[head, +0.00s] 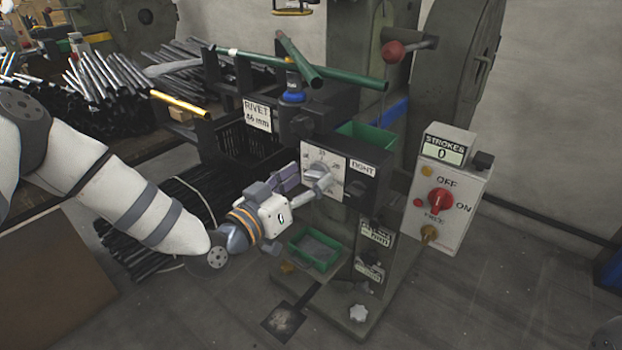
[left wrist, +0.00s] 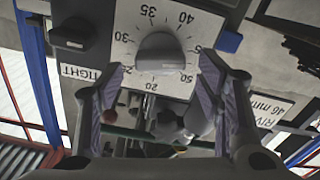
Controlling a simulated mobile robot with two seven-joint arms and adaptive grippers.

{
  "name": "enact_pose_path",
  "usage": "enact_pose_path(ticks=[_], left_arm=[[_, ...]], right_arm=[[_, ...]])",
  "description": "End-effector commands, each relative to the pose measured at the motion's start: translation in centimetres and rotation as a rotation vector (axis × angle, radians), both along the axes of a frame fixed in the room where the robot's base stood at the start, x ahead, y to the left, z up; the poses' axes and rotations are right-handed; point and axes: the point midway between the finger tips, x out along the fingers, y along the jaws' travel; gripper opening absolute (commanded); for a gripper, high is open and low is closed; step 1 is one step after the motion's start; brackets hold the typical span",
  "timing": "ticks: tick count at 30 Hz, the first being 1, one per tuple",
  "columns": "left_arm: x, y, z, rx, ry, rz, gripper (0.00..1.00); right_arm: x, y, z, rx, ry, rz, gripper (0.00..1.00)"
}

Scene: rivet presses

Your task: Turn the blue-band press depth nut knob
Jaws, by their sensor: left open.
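The depth nut knob (head: 318,171) is a grey knob on a white numbered dial plate (head: 312,153) on the front of the press with the blue band (head: 393,111). In the left wrist view the knob (left wrist: 160,54) stands in front of the dial plate (left wrist: 128,40), marked with numbers such as 30, 35 and 40. My left gripper (head: 304,182) is open right at the dial. In the left wrist view its padded fingers (left wrist: 161,78) stand to either side of the knob, with gaps visible. Whether they reach its depth is unclear.
A black panel (head: 361,183) adjoins the dial. The strokes control box (head: 447,200), with a red switch, stands to the right. Green bins (head: 316,250) sit below and behind. Green bars (head: 330,78) cross above, and black rods (head: 180,203) lie left near my arm.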

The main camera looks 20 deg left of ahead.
Motion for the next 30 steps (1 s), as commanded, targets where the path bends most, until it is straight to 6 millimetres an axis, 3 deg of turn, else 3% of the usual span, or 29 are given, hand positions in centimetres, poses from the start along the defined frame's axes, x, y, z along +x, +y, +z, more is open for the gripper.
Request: enact_pose_path(ticks=[4, 11, 18, 30], left_arm=[[1.12, -0.42, -0.08, -0.001, 0.001, 0.001, 0.6], [1.21, -0.47, -0.04, -0.001, 0.003, 0.0, 0.6], [1.19, -0.46, -0.05, -0.001, 0.003, 0.0, 0.12], [1.19, -0.41, -0.13, -0.08, 0.034, 0.0, 0.12]], right_arm=[[-0.08, 0.0, -0.13, 0.0, 0.002, 0.0, 0.4], [-0.06, 0.0, -0.12, 0.0, 0.002, 0.0, 0.4], [-0.06, 0.01, -0.12, 0.0, 0.002, 0.0, 0.4], [-0.09, 0.0, -0.16, 0.0, 0.003, 0.0, 0.4]])
